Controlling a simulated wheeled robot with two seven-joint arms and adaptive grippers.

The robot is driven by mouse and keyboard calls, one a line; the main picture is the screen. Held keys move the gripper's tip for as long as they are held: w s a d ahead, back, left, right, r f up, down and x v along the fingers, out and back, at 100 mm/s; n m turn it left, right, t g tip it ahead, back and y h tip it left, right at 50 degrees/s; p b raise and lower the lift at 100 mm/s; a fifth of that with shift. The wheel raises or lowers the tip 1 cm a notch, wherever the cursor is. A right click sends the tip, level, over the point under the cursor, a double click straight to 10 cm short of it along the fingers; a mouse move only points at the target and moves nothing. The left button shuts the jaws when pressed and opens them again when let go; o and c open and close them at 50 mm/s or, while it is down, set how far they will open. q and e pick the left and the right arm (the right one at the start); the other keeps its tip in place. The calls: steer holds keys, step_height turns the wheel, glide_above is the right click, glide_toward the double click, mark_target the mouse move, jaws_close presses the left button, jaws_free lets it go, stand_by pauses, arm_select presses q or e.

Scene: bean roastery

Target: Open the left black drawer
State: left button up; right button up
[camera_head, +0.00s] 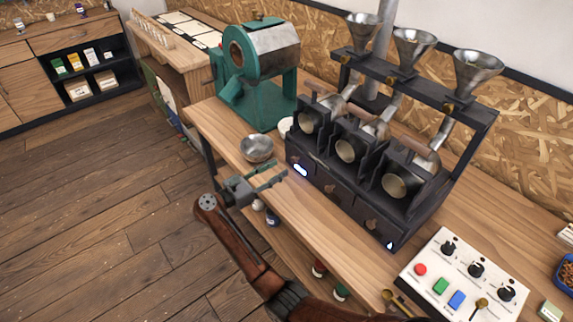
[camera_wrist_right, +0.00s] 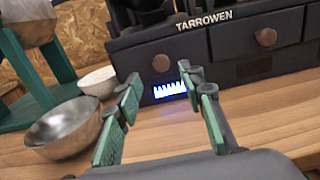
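The black sample roaster (camera_head: 345,165) stands on the wooden bench with a row of dark drawers along its lower front. The left black drawer (camera_wrist_right: 135,64) has a round brown knob (camera_wrist_right: 161,63) and looks shut, flush with its neighbour. My right gripper (camera_head: 282,170) is open, its green-padded fingers apart and empty. It is in front of the left drawer, and the knob shows beyond the gap between the fingertips in the right wrist view (camera_wrist_right: 164,85). The fingers appear not to touch the knob. My left gripper is not in view.
A lit blue-white display (camera_wrist_right: 170,89) sits below the left knob. A metal bowl (camera_head: 257,148) stands close to the right gripper, near a white bowl (camera_wrist_right: 97,81). A green roaster (camera_head: 262,75) stands behind. A control panel (camera_head: 463,275) lies at the right. The bench front is mostly clear.

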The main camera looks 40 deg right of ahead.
mark_target(293, 160)
steer(key=d, duration=0.6)
steer(key=shift+w, duration=0.2)
steer(key=shift+a, duration=0.1)
steer(key=shift+c, duration=0.2)
jaws_close()
